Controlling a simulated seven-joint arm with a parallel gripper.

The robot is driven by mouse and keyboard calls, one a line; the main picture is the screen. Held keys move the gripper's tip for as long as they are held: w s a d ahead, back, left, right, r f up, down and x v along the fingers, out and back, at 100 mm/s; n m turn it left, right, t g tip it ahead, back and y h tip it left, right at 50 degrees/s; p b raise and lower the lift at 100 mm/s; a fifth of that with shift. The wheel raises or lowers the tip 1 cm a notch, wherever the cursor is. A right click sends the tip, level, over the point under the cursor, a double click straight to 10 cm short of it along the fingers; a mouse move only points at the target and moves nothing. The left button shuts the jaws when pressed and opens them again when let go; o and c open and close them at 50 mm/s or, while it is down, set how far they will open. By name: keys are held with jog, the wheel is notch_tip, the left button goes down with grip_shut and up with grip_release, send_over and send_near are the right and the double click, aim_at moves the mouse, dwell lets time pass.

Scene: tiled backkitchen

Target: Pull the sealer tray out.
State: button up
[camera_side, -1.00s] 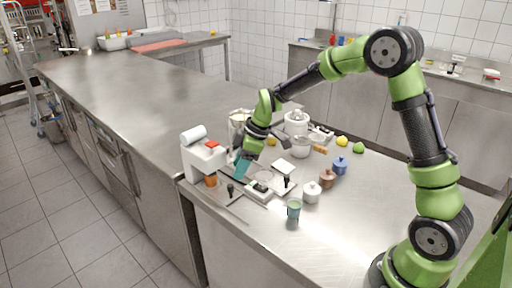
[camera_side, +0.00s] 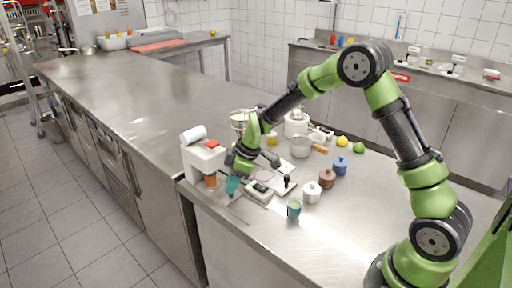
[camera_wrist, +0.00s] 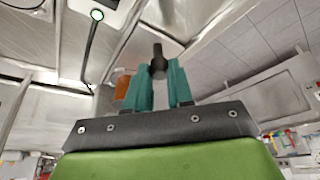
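The tray sealer (camera_side: 203,160) is a white machine with a film roll on top, at the left end of the bench in the side view. Its lower part is partly hidden behind my gripper. My gripper (camera_side: 232,185), with teal fingers, is low at the sealer's front right, pointing down. In the wrist view, the fingers (camera_wrist: 160,88) stand a little apart, with a black knob-like handle (camera_wrist: 158,62) in line with the gap at their tips. I cannot tell whether they touch it. The tray itself is not clearly visible.
A scale-like device (camera_side: 258,190), a teal cup (camera_side: 294,208), a white jar (camera_side: 312,192) and brown and blue (camera_side: 340,166) jars are to the right. The front bench edge is close.

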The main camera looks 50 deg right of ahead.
grip_shut()
jog(key=s, duration=1)
jog(key=o, duration=0.7)
grip_release()
jog(key=shift+s+d+r, duration=0.1)
jog(key=shift+d+r, duration=0.05)
jog(key=shift+r, duration=0.35)
jog(key=v, duration=1.5)
jog(key=shift+s+r, duration=0.15)
jog(key=shift+r, duration=0.25)
